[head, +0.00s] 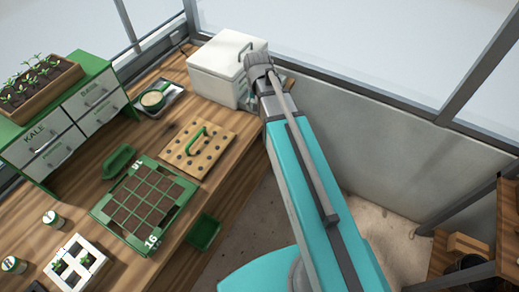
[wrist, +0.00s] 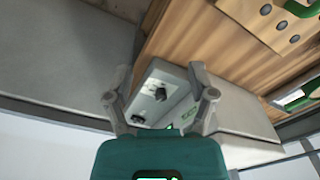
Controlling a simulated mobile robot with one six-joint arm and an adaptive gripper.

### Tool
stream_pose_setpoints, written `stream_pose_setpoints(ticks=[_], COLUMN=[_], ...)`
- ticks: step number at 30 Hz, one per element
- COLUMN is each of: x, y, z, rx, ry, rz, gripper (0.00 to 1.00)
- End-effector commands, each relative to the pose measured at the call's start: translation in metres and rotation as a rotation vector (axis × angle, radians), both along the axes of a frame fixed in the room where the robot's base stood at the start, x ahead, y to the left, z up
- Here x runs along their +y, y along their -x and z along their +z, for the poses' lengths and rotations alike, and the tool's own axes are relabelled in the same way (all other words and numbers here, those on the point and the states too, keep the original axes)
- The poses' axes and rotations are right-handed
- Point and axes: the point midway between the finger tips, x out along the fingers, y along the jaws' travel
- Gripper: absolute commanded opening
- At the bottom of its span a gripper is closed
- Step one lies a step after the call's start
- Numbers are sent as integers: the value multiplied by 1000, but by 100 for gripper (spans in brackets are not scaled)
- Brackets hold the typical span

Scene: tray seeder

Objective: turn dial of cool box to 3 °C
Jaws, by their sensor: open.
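The cool box (head: 215,68) is a white lidded box at the far end of the wooden bench in the head view. In the wrist view its front face (wrist: 172,78) shows between my fingers. A small dark dial (wrist: 160,95) sits on a pale panel there. Its setting is too small to read. My gripper (wrist: 157,76) is open, with one finger on each side of the dial in the picture. No contact with the dial can be made out. In the head view my wrist hides the fingers and the dial.
A perforated wooden board with a green handle (head: 197,150), a seed tray (head: 145,207) and a bowl on a small tray (head: 153,99) stand on the bench. Green-topped drawers (head: 95,105) are at the left. A low wall (head: 385,150) stands behind my arm.

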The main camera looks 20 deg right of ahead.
Motion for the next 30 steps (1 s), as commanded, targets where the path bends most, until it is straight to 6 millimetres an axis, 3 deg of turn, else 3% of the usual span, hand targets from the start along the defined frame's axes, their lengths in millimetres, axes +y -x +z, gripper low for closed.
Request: stream_pose_setpoints(ticks=[9, 30], x=[8, 14], y=[38, 74], z=[-30, -88], rx=[-6, -8], ry=[4, 8], rz=[97, 196], gripper=[72, 72])
